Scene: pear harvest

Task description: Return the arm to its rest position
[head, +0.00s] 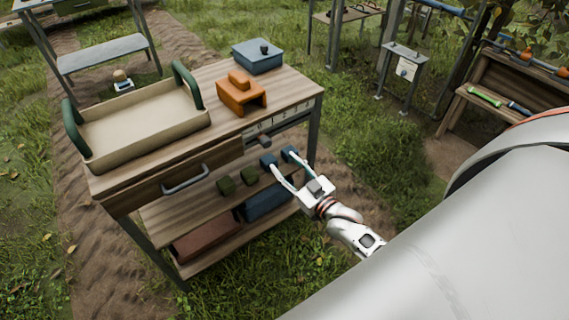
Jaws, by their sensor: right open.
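My left gripper is not in view.
On the bench are a beige tray (150,128) with green handles, an orange block-shaped object (241,96) and a blue lidded box (257,57). A drawer handle (186,180) sticks out in front. Boxes sit on lower shelves. Grass lies clear below.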

